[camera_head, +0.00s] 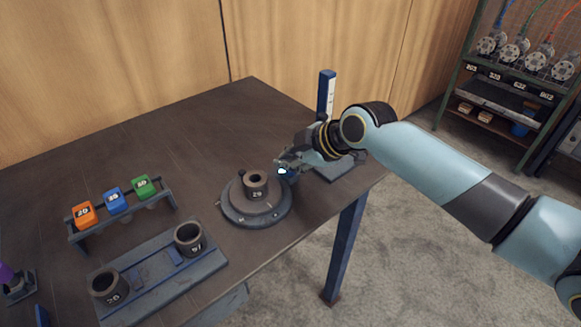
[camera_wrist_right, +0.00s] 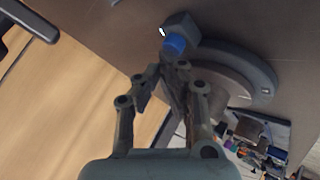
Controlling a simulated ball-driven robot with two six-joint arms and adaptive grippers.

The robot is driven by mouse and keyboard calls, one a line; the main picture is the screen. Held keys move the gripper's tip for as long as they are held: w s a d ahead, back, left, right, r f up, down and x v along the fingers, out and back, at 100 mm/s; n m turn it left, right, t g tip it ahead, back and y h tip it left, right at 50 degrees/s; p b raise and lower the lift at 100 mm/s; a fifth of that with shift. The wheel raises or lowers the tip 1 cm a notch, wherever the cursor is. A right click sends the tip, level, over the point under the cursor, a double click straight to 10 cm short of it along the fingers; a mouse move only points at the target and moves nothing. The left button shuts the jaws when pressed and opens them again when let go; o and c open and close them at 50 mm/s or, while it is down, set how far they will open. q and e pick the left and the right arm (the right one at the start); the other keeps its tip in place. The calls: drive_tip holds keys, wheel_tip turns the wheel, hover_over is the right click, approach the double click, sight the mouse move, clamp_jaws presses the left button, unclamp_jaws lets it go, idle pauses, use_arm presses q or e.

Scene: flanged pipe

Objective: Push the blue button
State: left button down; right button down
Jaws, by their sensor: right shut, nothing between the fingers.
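The blue button (camera_wrist_right: 174,44) sticks out of a dark housing (camera_wrist_right: 182,24) on the side of the round base, seen in the right wrist view. In the head view the button (camera_head: 282,171) is a small blue and white spot, mostly hidden by my gripper. My right gripper (camera_head: 284,164) is shut and empty at the right side of the round base (camera_head: 240,216). In the wrist view its fingertips (camera_wrist_right: 172,66) are right at the button's face; I cannot tell whether they touch it. My left gripper is not in view.
A pipe piece marked 29 (camera_head: 256,183) stands on the round base. A blue post (camera_head: 326,94) rises behind my right gripper. Orange, blue and green blocks sit on a rack (camera_head: 124,220) at left, behind a holder (camera_head: 165,276) with two pipe pieces. The table's back is clear.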

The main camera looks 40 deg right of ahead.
sight(289, 171)
drive_tip(key=shift+f, duration=0.15)
drive_tip(key=shift+f+b, duration=0.3)
idle(0.5)
drive_tip(key=shift+r+p, duration=0.4)
drive_tip(key=shift+p, duration=0.05)
wheel_tip(289, 171, up, 6)
drive_tip(key=p, duration=0.5)
drive_tip(key=shift+r+p, duration=0.1)
drive_tip(key=shift+p, duration=0.2)
